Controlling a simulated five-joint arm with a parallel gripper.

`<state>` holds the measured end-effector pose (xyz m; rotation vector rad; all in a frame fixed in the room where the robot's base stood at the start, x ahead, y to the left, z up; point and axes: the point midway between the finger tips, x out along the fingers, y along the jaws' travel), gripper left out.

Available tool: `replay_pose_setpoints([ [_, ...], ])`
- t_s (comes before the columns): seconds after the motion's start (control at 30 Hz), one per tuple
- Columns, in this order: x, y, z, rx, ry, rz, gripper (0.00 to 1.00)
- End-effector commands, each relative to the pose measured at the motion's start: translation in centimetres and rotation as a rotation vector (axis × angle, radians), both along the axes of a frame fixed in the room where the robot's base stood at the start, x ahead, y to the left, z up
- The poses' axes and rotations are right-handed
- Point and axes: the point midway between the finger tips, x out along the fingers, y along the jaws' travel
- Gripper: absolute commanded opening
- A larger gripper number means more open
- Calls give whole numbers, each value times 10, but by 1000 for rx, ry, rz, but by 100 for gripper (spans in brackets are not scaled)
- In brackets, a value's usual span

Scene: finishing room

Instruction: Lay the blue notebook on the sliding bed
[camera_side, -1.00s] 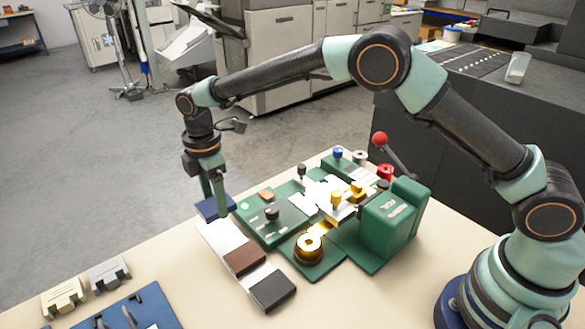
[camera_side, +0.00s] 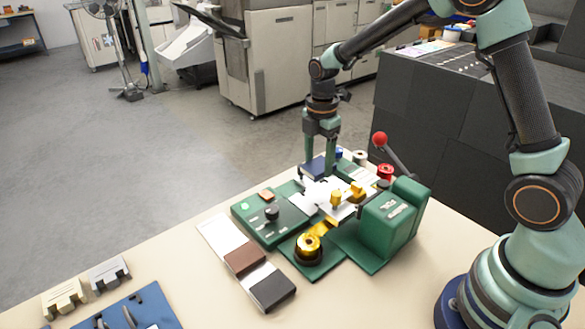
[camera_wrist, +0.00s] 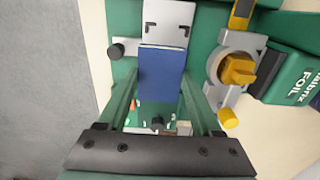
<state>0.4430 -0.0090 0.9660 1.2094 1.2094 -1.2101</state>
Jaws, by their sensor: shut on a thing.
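My gripper (camera_side: 319,158) is shut on the blue notebook (camera_side: 313,168) above the far side of the green machine. In the wrist view, the notebook (camera_wrist: 162,75) lies flat between the fingers of my gripper (camera_wrist: 163,92). The sliding bed (camera_wrist: 168,22) is a silver plate with black corner marks, just beyond the notebook. The notebook's far edge covers the plate's near end. In the side view, the bed (camera_side: 318,194) is partly hidden by the notebook. I cannot tell whether the notebook touches the bed.
The green foil machine (camera_side: 392,220) has a red-knobbed lever (camera_side: 380,139) and brass parts (camera_side: 308,246) near the bed. A blue mat (camera_side: 130,312) lies at front left.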

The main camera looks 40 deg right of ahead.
Motion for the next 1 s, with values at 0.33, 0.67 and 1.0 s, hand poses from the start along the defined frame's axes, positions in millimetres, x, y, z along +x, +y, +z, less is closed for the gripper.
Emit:
replay_pose_setpoints([
  [0.33, -8, -11, -14, 0, 2, 1, 18],
  [0.67, -8, -11, -46, 0, 2, 0, 18],
  [1.0, -7, -11, -58, 0, -1, 0, 18],
])
